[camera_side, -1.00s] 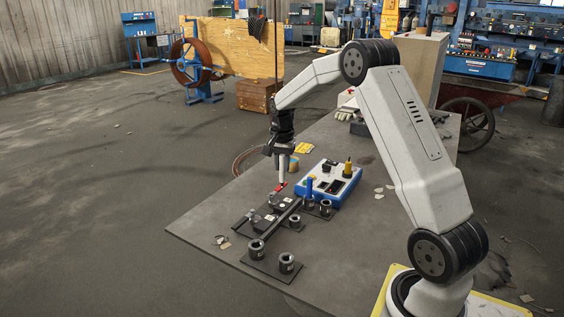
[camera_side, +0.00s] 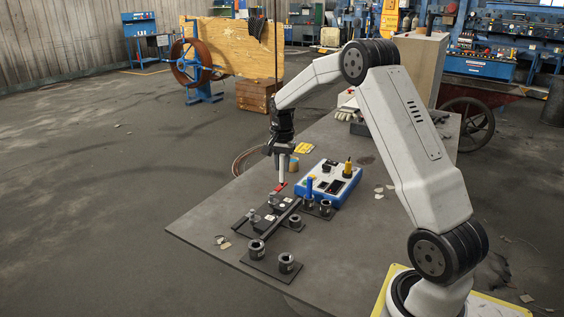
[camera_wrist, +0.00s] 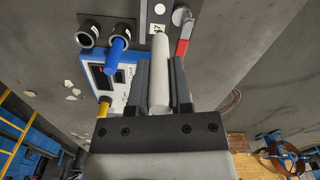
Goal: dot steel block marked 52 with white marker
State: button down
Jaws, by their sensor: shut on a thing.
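My gripper (camera_side: 283,152) points down over the far end of the black fixture. It is shut on the white marker (camera_wrist: 160,80), which also shows below the jaws in the side view (camera_side: 283,170). In the wrist view my gripper (camera_wrist: 161,90) has one dark finger on each side of the marker. The marker's far end is beside a small white number label (camera_wrist: 155,29); I cannot read the number surely or tell whether the tip touches. Dark steel blocks sit along the fixture (camera_side: 243,222). I cannot make out which one is marked 52.
A red clamp handle (camera_wrist: 184,32) is close to the marker's right. A blue marker (camera_side: 310,187) stands in a holder. A blue-and-white device (camera_side: 335,182) with a yellow tool (camera_side: 348,168) stands to the right. Empty round holders (camera_side: 286,262) are at the front.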

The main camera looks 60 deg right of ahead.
jog(key=a, duration=1.1)
jog(key=shift+f, duration=0.15)
jog(key=shift+f, duration=2.8)
jog(key=shift+f, duration=0.65)
dwell(0.6)
jog(key=shift+r, duration=0.1)
notch_tip(320, 180, up, 7)
dwell(1.2)
jog(key=shift+d, duration=0.1)
dwell(0.4)
